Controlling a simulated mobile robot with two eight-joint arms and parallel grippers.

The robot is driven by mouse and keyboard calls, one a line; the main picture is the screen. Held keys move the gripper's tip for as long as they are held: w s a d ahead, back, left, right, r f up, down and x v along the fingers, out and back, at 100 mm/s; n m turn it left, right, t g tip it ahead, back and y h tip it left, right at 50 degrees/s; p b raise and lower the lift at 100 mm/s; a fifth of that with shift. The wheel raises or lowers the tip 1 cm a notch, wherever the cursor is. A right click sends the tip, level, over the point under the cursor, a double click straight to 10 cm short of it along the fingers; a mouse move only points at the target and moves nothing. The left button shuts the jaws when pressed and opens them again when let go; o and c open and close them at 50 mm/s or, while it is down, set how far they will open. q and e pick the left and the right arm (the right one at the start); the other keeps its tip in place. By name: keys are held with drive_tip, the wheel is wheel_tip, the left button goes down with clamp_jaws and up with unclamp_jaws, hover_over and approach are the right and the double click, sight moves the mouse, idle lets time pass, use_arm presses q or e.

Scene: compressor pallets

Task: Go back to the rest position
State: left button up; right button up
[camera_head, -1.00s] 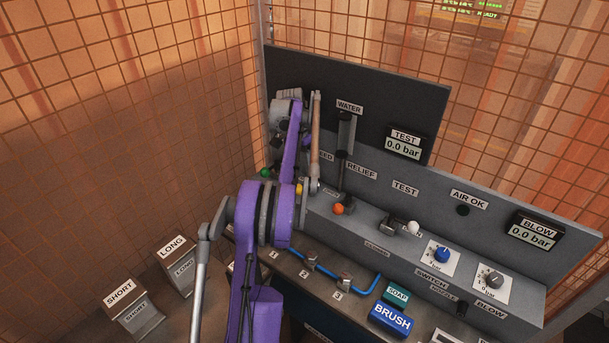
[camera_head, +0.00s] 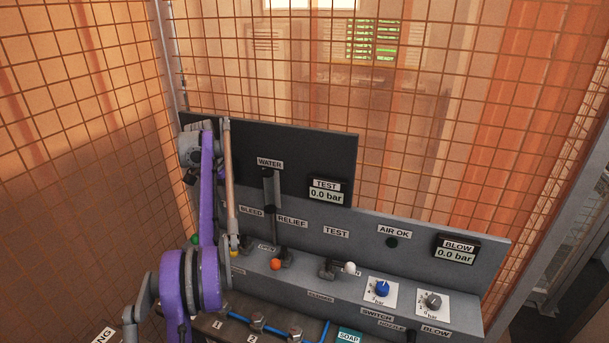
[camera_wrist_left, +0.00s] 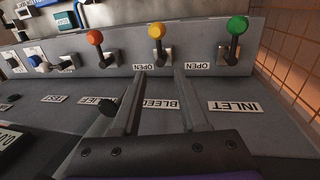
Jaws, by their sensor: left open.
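My left arm comes in from the lower left in the head view and reaches up in front of the panel's left end. My left gripper shows in the left wrist view (camera_wrist_left: 161,75), with its two fingers apart and nothing between them. Beyond the fingers are an orange-knobbed lever (camera_wrist_left: 95,38), a yellow-knobbed lever (camera_wrist_left: 158,32) and a green-knobbed lever (camera_wrist_left: 237,27). The fingertips appear apart from the levers. In the head view my arm partly covers the yellow and green knobs. My right gripper is not in view.
The grey control panel (camera_head: 300,205) carries a TEST display (camera_head: 326,191), a BLOW display (camera_head: 457,250), a blue knob (camera_head: 382,288) and a grey knob (camera_head: 433,300). Orange mesh walls (camera_head: 80,120) stand close on the left and behind. A SOAP block (camera_head: 349,336) shows at the bottom edge.

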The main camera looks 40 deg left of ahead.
use_arm(q)
drive_tip(key=w+d+m+t+y, duration=0.1)
drive_tip(key=w+d, duration=0.2)
drive_tip(key=d, duration=1.1)
drive_tip(key=w+d+m+y, duration=0.1)
drive_tip(key=w+d, duration=0.2)
drive_tip(key=d, duration=1.2)
drive_tip(key=s+d+f+t, duration=0.1)
drive_tip(key=s+d+f, duration=0.3)
drive_tip(key=d, duration=0.3)
drive_tip(key=s+d+f+m+t, duration=0.1)
drive_tip(key=s+d+f, duration=0.3)
drive_tip(key=s+d, duration=0.2)
drive_tip(key=s+d+f+m+t, duration=0.1)
drive_tip(key=s+d+f, duration=0.3)
drive_tip(key=d, duration=0.4)
drive_tip(key=shift+s+f+t, duration=0.25)
drive_tip(key=shift+s+t, duration=0.3)
drive_tip(key=shift+t, duration=0.05)
